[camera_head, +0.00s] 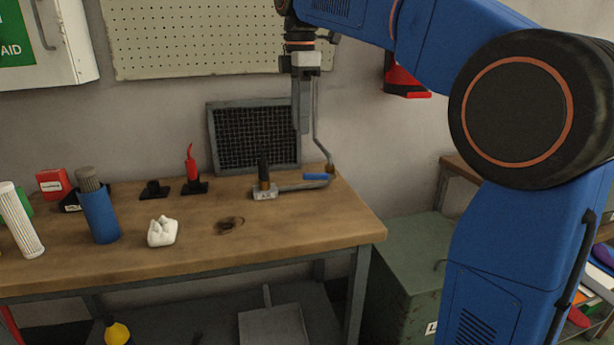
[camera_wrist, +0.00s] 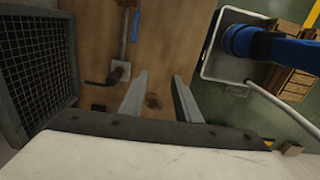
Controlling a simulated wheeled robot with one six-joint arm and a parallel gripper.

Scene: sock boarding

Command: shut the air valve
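The air valve's blue lever (camera_head: 316,177) is at the back right of the workbench, beside a grey pipe (camera_head: 298,186) and roughly in line with it. The pipe runs to a small grey block (camera_head: 264,193) with a label and a black upright part. In the wrist view the blue lever (camera_wrist: 136,27) is near the top, with the block (camera_wrist: 119,72) below it. My gripper (camera_head: 301,132) points down above the bench, clear of the valve. In the wrist view my gripper (camera_wrist: 160,80) has its two fingers apart, with nothing between them.
A black mesh panel (camera_head: 254,136) in a grey frame stands behind the block. A thin upright pipe (camera_head: 317,120) rises beside my gripper. The right front is clear.

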